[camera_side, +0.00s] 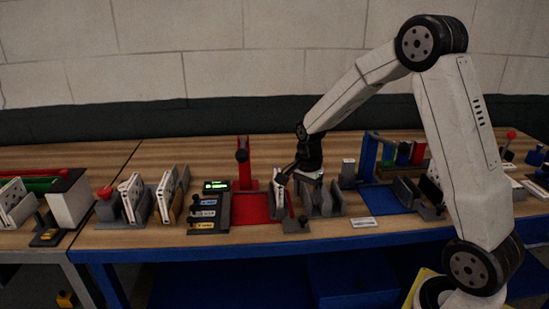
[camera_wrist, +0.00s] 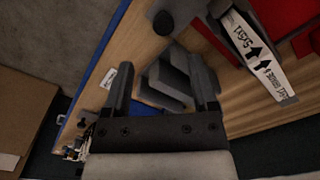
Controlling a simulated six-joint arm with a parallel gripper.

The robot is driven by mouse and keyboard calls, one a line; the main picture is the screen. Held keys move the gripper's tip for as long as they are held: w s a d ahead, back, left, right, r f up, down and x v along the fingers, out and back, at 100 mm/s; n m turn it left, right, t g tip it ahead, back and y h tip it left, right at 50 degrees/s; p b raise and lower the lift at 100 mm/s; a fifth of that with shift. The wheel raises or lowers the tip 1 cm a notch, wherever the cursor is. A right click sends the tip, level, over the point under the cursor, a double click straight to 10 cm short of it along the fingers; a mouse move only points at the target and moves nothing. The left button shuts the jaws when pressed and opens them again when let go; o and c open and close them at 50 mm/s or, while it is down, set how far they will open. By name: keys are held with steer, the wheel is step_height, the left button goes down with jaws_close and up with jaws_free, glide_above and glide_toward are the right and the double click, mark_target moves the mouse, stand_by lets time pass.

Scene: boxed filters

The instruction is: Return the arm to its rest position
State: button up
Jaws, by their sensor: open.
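My gripper (camera_side: 297,176) is low over the bench in the side view, at the end of my bent arm. In the wrist view my gripper (camera_wrist: 161,70) has its two dark fingers spread apart with nothing held between them. A white boxed filter (camera_wrist: 258,55) with printed text and black arrows stands in a dark holder, to the right of the fingers. It also shows as a pale upright panel (camera_side: 279,188) just left of my gripper in the side view. A dark grey slotted rack (camera_wrist: 168,82) lies beyond and between the fingers, apparently empty.
A red mat (camera_side: 250,208) with a red post (camera_side: 243,165) is to the left. A blue mat (camera_side: 390,200) with a blue post (camera_side: 368,158) is to the right. Racks with white panels (camera_side: 131,196) stand farther left. A small display unit (camera_side: 215,186) shows green digits.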

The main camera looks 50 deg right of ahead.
steer(key=s+a+n+t, duration=0.2)
steer(key=s+a+n, duration=0.9)
steer(key=n, duration=0.6)
steer(key=shift+s+a+r+n+t, duration=0.15)
steer(key=shift+s+a+n+t, duration=0.2)
steer(key=shift+a, duration=0.8)
